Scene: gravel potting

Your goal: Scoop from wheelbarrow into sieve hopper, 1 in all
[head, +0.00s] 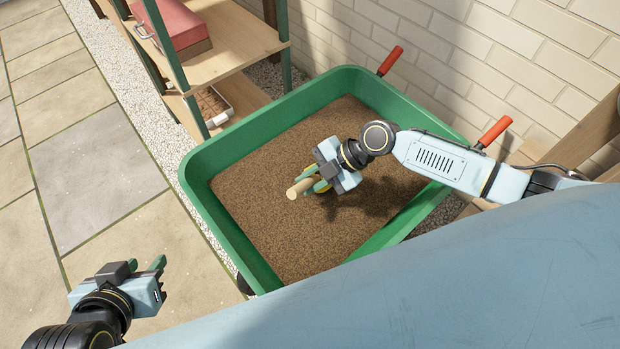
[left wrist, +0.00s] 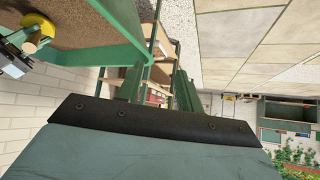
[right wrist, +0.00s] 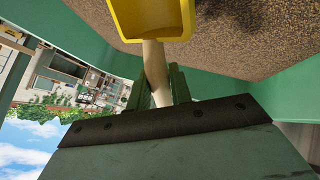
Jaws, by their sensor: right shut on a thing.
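The green wheelbarrow (head: 262,262) holds a broad bed of brown granules (head: 270,225). My right gripper (head: 314,183) is over this bed, shut on the wooden handle (head: 299,189) of a scoop. The right wrist view shows the scoop's yellow head (right wrist: 150,20) beyond the fingers, over the granules; whether it holds any I cannot tell. The yellow head also shows in the left wrist view (left wrist: 41,26). My left gripper (head: 147,264) is open and empty, left of the wheelbarrow above the paving. I cannot make out the sieve hopper in any view.
A wooden shelf with green posts (head: 172,45) stands behind the wheelbarrow's left side, with a red box (head: 175,25) on it. A pale brick wall (head: 480,60) runs behind. Two red wheelbarrow grips (head: 390,61) stick out toward the wall. Paving at left is clear.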

